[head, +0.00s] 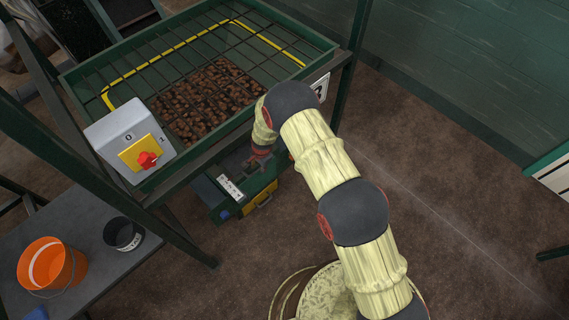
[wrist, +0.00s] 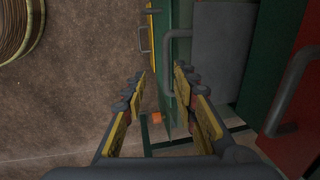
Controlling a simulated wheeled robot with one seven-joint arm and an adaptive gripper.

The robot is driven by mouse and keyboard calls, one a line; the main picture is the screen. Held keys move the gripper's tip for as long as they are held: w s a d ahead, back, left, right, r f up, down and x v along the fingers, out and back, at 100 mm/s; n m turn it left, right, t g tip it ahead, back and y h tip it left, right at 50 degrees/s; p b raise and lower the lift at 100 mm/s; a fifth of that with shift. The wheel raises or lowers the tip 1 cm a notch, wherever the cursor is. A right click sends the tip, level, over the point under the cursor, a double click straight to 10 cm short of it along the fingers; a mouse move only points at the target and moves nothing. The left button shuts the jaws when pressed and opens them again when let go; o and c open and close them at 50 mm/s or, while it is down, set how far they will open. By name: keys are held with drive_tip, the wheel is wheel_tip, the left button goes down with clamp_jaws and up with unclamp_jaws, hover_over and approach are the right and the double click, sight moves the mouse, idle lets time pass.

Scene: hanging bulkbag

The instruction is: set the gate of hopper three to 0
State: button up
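The hopper (head: 195,50) is a green frame with a dark grid over brown lumps. A white sign (head: 321,86) on its right corner is partly hidden by my arm, so I cannot read it fully. Below it is a green housing (head: 205,190) with a white marked strip (head: 230,187); I cannot read the gate's setting. In the wrist view, my gripper (wrist: 159,76) is open, its fingers apart on both sides of a green plate edge (wrist: 168,90). A grey bent handle (wrist: 177,35) lies ahead of the fingers. I cannot tell whether they touch the plate.
A grey switch box (head: 130,140) with a red knob (head: 147,160) is on the hopper's front corner. An orange bucket (head: 50,265) and a black pot (head: 123,234) stand on a grey table (head: 75,220).

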drive_tip(key=s+d+r+n+b, duration=0.1)
drive_tip(key=s+d+r+n, duration=0.1)
drive_tip(key=r, duration=0.4)
drive_tip(key=s+d+r+n+g+b, duration=0.1)
drive_tip(key=s+d+r+n, duration=0.2)
drive_tip(key=d+r, duration=0.3)
drive_tip(key=s+d+r+n+g+h, duration=0.1)
drive_tip(key=s+d+r, duration=0.3)
drive_tip(key=r, duration=0.4)
drive_tip(key=shift+s+n+b, duration=0.4)
drive_tip(key=shift+s+n, duration=0.05)
drive_tip(key=shift+n, duration=0.35)
drive_tip(key=shift+d, duration=0.1)
drive_tip(key=m+t+y+b, duration=0.1)
drive_tip(key=m+t+b, duration=0.15)
drive_tip(key=m, duration=0.55)
approach(260, 168)
drive_tip(key=shift+g, duration=0.25)
drive_tip(key=shift+w+a+f+b, duration=0.25)
drive_tip(key=shift+f+b, duration=0.2)
drive_tip(key=shift+f, duration=0.85)
drive_tip(key=shift+w+a+f+b, duration=0.1)
drive_tip(key=shift+w+f+b, duration=0.3)
drive_tip(key=shift+f, duration=0.9)
drive_tip(key=shift+w+a+f+b, duration=0.15)
drive_tip(key=shift+f+b, duration=0.4)
drive_tip(key=shift+f, duration=0.8)
drive_tip(key=shift+s, duration=0.1)
drive_tip(key=shift+c, duration=0.8)
